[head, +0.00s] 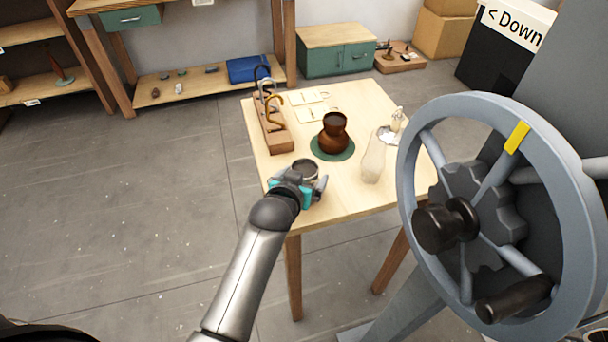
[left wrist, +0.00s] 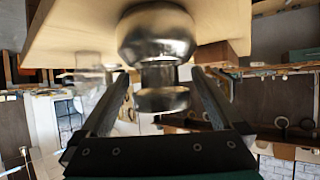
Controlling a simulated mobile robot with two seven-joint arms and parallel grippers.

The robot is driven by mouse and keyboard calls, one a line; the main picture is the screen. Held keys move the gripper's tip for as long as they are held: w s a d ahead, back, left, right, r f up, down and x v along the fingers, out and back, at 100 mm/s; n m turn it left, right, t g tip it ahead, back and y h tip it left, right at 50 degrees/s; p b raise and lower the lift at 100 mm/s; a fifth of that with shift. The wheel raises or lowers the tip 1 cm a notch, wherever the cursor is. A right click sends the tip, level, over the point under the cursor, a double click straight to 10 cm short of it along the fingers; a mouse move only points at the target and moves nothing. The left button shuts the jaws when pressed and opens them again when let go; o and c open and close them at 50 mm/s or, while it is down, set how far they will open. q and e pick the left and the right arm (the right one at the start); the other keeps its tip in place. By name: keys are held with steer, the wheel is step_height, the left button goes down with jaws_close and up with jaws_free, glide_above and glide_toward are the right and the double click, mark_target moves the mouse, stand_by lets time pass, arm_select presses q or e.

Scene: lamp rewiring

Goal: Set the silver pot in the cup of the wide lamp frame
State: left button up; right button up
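The silver pot (head: 306,165) stands at the near left part of the wooden table, its dark round mouth facing up. In the left wrist view the silver pot (left wrist: 158,35) shows upside down, with a round body, narrow neck and flared rim. My left gripper (head: 306,186) is at the pot's near side. In the wrist view its fingers (left wrist: 160,80) are apart, one on each side of the neck, with gaps visible. I cannot pick out the wide lamp frame or its cup with certainty. My right gripper is not in view.
A brown pot (head: 334,137) sits on a round green mat (head: 321,154). A wooden block (head: 272,136) with curved hooks stands at the table's left edge. A clear glass piece (head: 373,162) and a small silvery item (head: 388,135) are to the right. A large grey handwheel (head: 410,160) rises at right.

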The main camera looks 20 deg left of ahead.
arm_select(q)
steer(key=shift+f+b, duration=0.1)
steer(key=shift+b, duration=0.45)
steer(key=p+v, duration=0.3)
steer(key=v, duration=1.2)
steer(key=shift+d+r, duration=0.15)
steer(key=shift+r, duration=0.1)
